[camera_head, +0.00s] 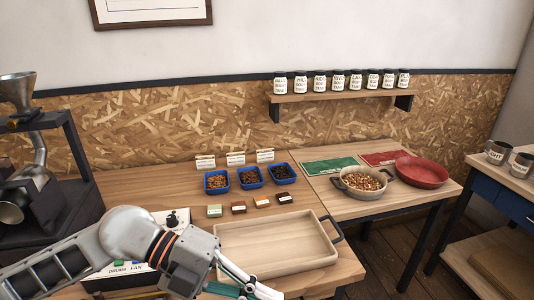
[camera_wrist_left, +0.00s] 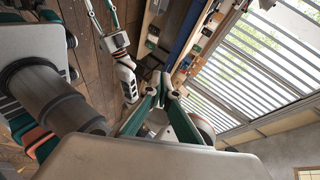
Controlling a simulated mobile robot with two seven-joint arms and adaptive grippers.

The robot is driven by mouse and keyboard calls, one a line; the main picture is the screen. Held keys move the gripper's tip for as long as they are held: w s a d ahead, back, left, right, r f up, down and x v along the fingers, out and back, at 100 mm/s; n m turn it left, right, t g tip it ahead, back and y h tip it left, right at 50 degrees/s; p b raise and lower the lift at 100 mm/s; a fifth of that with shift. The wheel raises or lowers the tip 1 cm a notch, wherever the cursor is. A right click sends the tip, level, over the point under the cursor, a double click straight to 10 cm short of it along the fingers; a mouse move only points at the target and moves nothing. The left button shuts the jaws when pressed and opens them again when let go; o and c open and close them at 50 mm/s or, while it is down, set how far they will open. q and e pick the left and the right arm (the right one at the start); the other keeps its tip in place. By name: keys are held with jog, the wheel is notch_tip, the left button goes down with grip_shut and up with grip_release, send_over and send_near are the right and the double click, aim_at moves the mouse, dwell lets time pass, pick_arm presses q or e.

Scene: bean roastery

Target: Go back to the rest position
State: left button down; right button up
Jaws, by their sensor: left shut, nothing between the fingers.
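My left arm comes in from the lower left in the head view. Its gripper (camera_head: 248,288) is over the front of the wooden table, at the near left corner of the wooden tray (camera_head: 278,246), and nothing shows in it. In the left wrist view the fingers of this gripper (camera_wrist_left: 165,82) are together and empty, with a bright slatted window behind. My right gripper does not show in the head view.
A control panel (camera_head: 177,219) lies beside my left arm, and a dark machine (camera_head: 50,190) stands at the far left. Blue bins (camera_head: 217,182) and small blocks (camera_head: 239,208) are behind the tray. A grey pan (camera_head: 346,189) and a red bowl (camera_head: 422,172) stand farther right.

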pick_arm(q)
jog(key=w+d+r+n+t+h, duration=0.2)
jog(key=d+r+t+h, duration=0.15)
jog(key=r+h, duration=0.55)
jog(key=w+a+r+n+t+y, duration=0.2)
jog(key=w+a+r+n+t, duration=0.6)
jog(key=t, duration=0.5)
jog(key=w+a+f+n+t+y, duration=0.2)
jog(key=w+a+f+n+y, duration=0.1)
jog(key=a+f+n+y, duration=0.6)
jog(key=w+a+f+n+t+y, duration=0.3)
jog(key=a+f+n+y, duration=0.4)
jog(key=a+y, duration=0.25)
jog(key=s+a+f+n+g+y, duration=0.1)
jog(key=s+a+f+g+y, duration=0.1)
jog(key=s+a+f+g, duration=0.45)
jog(key=s+a+f+g+y, duration=0.1)
jog(key=s+a+f+y, duration=0.15)
jog(key=s+f, duration=0.55)
jog(key=s+a+f+n+g+y, duration=0.15)
jog(key=s+a+f+g, duration=0.3)
jog(key=f, duration=0.55)
jog(key=w+d+f+n+t+h, duration=0.2)
jog(key=d+f+t+h, duration=0.2)
jog(key=d+f, duration=0.9)
jog(key=d+h, duration=0.3)
jog(key=shift+d+f, duration=0.15)
